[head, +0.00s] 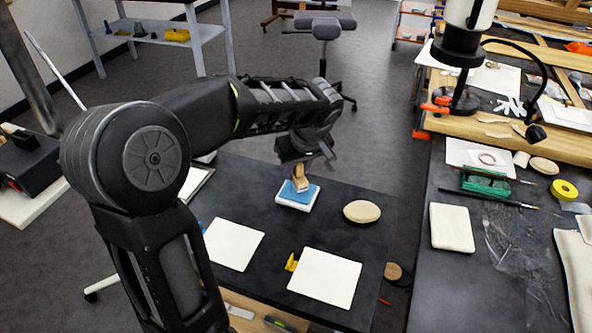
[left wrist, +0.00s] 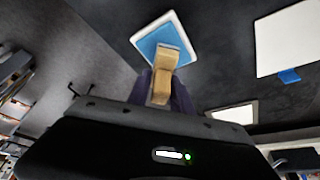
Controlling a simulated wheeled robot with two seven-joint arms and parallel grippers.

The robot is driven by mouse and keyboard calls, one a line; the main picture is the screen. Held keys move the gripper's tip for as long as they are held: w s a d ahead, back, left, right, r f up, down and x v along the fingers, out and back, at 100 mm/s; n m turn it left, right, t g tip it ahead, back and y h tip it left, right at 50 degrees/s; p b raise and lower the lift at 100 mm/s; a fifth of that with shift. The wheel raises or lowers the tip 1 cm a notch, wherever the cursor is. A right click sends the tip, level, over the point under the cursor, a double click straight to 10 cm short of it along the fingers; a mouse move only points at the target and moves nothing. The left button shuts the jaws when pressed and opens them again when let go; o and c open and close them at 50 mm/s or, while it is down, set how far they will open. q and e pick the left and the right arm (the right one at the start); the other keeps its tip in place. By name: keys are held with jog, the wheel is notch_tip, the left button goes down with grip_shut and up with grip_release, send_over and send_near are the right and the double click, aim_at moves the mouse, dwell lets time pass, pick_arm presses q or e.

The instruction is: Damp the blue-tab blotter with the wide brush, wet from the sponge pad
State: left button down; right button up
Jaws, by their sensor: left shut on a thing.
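My left gripper (head: 302,158) is shut on the wide brush (head: 299,178), which has a pale wooden handle and points down. The sponge pad (head: 290,191) is blue and sits in a shallow white tray. The brush end is right at the pad in the head view and overlaps it in the left wrist view (left wrist: 160,30); I cannot tell whether it touches. The blue-tab blotter (head: 234,244) is a white square left of centre on the dark table; its blue tab (left wrist: 289,75) shows in the left wrist view. My right gripper is not in view.
Another white blotter (head: 325,278) with a yellow tab (head: 291,262) lies at the table's front right. A beige oval pad (head: 362,211) lies right of the sponge pad. A cluttered workbench (head: 450,285) stands to the right. Bare table lies between the sponge pad and the blotters.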

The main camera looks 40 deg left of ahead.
pick_arm(q)
jog(key=shift+r+p, duration=1.2)
jog(key=shift+r, duration=1.2)
